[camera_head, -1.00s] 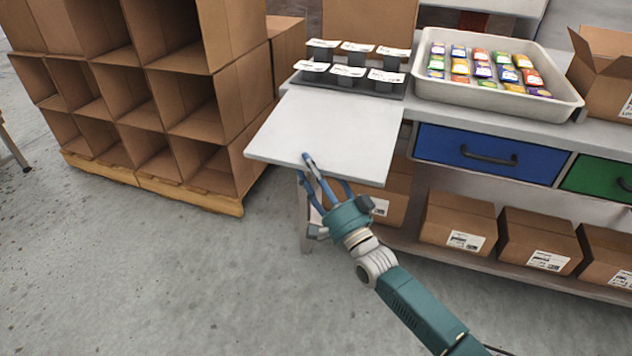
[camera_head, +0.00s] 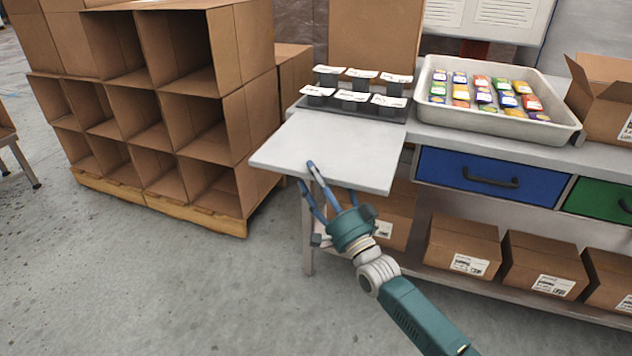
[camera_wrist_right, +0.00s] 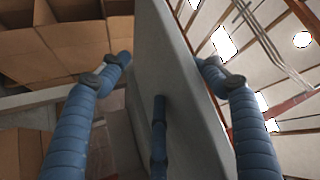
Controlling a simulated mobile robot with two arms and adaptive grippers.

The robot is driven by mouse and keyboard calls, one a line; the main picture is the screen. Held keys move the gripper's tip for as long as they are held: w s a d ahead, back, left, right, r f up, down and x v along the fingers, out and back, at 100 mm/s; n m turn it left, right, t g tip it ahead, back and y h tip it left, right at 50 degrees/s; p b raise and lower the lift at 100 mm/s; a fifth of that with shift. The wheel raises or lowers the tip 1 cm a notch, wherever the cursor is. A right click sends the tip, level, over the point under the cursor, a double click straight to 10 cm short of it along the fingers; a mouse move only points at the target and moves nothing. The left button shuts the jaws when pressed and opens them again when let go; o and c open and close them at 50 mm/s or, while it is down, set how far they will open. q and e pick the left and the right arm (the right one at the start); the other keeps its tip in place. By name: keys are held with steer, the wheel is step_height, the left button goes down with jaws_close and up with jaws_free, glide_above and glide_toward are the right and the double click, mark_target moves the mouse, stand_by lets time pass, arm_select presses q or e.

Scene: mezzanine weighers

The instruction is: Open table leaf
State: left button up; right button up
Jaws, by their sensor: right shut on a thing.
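The table leaf (camera_head: 335,150) is a pale grey flat panel at the left end of the workbench (camera_head: 545,150). It stands out roughly level with the bench top, its near left corner over open floor. My right gripper (camera_head: 308,174) is shut on the leaf's near edge, with one finger above and others below. In the right wrist view the leaf (camera_wrist_right: 178,100) runs between the fingers of my right gripper (camera_wrist_right: 165,62). The leaf's underside and any support are mostly hidden. My left gripper is not in view.
A rack of label holders (camera_head: 355,105) sits beside the leaf, and a white tray (camera_head: 425,100) of small colourful packs stands to the right. Cardboard bins (camera_head: 200,115) on a pallet stand at left. Boxes (camera_head: 460,240) fill the lower shelf. The floor in front is clear.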

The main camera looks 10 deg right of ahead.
steer(key=shift+o, duration=0.3)
steer(key=shift+d+r+t, duration=0.15)
steer(key=shift+r, duration=0.5)
steer(key=shift+d+r+t, duration=0.1)
steer(key=shift+r+t, duration=0.05)
steer(key=shift+r, duration=0.45)
steer(key=shift+s, duration=0.1)
steer(key=shift+s+f, duration=0.1)
steer(key=shift+f, duration=0.1)
steer(key=v, duration=1.1)
steer(key=shift+d+f, duration=0.15)
steer(key=shift+f, duration=0.3)
steer(key=shift+c, duration=0.5)
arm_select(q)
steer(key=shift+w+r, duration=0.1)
arm_select(e)
steer(key=shift+s+f, duration=0.3)
steer(key=shift+f, duration=0.05)
steer(key=shift+a, duration=0.2)
